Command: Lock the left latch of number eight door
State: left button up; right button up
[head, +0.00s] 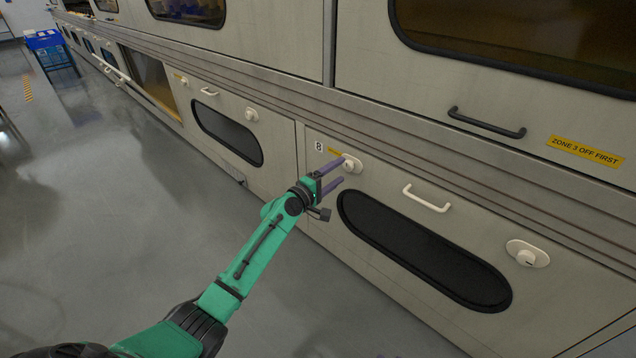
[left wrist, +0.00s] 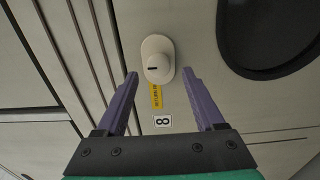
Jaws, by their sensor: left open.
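The number eight door (head: 378,182) is a pale panel with an "8" label (head: 318,146), a white handle (head: 426,198) and a dark oval window (head: 425,250). Its left latch (head: 351,164) is a white knob on an oval plate near the label. The left latch also shows in the left wrist view (left wrist: 157,62), with a dark slot mark on the knob. My left gripper (head: 342,172) is open, its purple fingers pointing at the left latch. In the left wrist view the fingertips (left wrist: 160,76) lie on either side of the latch plate; contact cannot be told. My right gripper is not in view.
The door's right latch (head: 527,255) is at the right. A neighbouring door (head: 225,110) with a dark window lies to the left. A dark handle (head: 486,122) and a yellow "ZONE 3 OFF FIRST" label (head: 585,150) are above. The grey floor (head: 110,210) is clear beside the cabinets.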

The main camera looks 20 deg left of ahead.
pick_arm(q)
jog(key=p+v, duration=0.1)
jog(key=v, duration=1.1)
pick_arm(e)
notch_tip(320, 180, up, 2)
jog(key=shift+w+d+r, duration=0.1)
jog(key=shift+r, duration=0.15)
pick_arm(q)
jog(key=shift+s, duration=0.15)
